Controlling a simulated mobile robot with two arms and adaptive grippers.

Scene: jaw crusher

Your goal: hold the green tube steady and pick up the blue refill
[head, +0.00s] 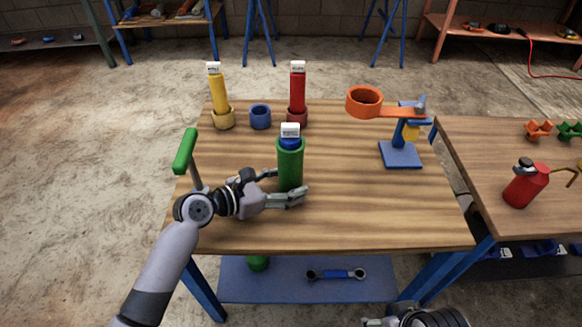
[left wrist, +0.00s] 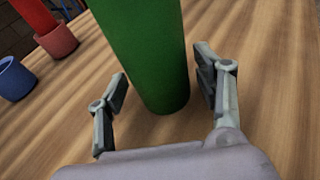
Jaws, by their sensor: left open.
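The green tube (head: 290,167) stands upright on the wooden table. The blue refill (head: 290,141) sits inside it, with only its blue top and white label showing above the rim. My left gripper (head: 286,186) is open, with its fingers on either side of the tube's lower part. In the left wrist view the green tube (left wrist: 150,50) stands between the two open fingers (left wrist: 160,92), with a visible gap at the left finger; contact at the right finger is unclear. Part of my right arm (head: 430,317) shows at the bottom edge; its fingertips are not clearly seen.
A yellow refill (head: 218,92) and a red refill (head: 298,88) stand in holders at the back, with an empty blue holder (head: 260,117) between them. An orange ring on a blue stand (head: 401,155) is at the right. A green handle (head: 185,151) rises at the table's left edge.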

